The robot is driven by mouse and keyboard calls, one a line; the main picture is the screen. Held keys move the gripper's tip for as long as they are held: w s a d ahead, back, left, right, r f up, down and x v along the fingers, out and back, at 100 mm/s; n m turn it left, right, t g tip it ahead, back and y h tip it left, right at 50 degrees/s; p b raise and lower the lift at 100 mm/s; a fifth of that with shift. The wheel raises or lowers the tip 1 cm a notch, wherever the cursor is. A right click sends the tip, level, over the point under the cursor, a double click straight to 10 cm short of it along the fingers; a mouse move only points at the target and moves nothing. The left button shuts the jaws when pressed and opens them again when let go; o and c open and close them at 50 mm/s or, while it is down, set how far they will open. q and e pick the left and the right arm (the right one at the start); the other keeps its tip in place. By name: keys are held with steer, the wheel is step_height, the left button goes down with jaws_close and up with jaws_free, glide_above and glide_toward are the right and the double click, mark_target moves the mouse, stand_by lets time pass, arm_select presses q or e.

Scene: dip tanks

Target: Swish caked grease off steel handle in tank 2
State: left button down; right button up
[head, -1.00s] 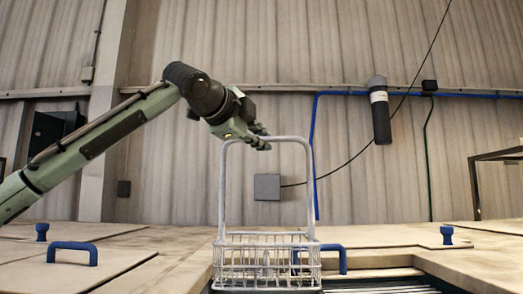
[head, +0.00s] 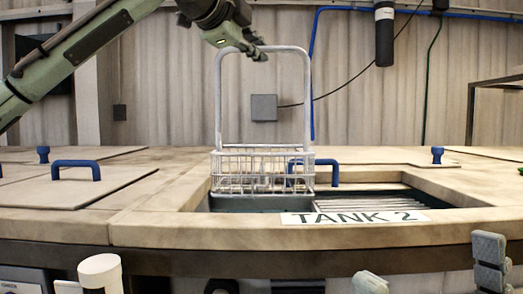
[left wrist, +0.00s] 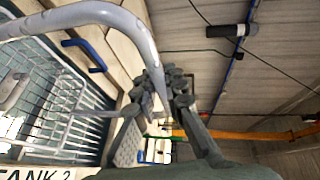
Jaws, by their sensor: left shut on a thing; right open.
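A pale wire basket (head: 262,178) with a tall hoop handle hangs upright at the left part of the tank 2 opening (head: 370,201). I cannot tell how its bottom stands against the liquid. My left gripper (head: 252,52) is shut on the top bar of the hoop; the left wrist view shows the bar (left wrist: 140,40) between its fingers. In the left wrist view a grey piece (left wrist: 14,90) lies in the basket; I cannot tell if it is the steel handle, nor see grease. My right gripper (head: 430,270) is open and empty at the lower right, only its fingertips showing.
The "TANK 2" label (head: 355,217) is on the front rim. A lid with a blue handle (head: 76,169) lies left; another blue handle (head: 325,172) stands behind the basket. A white cylinder (head: 100,272) stands at the front left. Slats (head: 365,200) show in the opening's right part.

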arm_select(q)
step_height(320, 180, down, 22)
steer(key=b, duration=1)
steer(key=shift+s+r+b, duration=0.1)
steer(key=shift+r+b, duration=0.1)
steer(key=shift+b, duration=0.15)
steer(key=shift+d+p, duration=0.55)
steer(key=shift+d, duration=0.7)
steer(key=shift+a+p, duration=0.85)
steer(key=shift+a, duration=1.55)
steer(key=shift+d+p, duration=0.45)
steer(key=shift+d, duration=0.7)
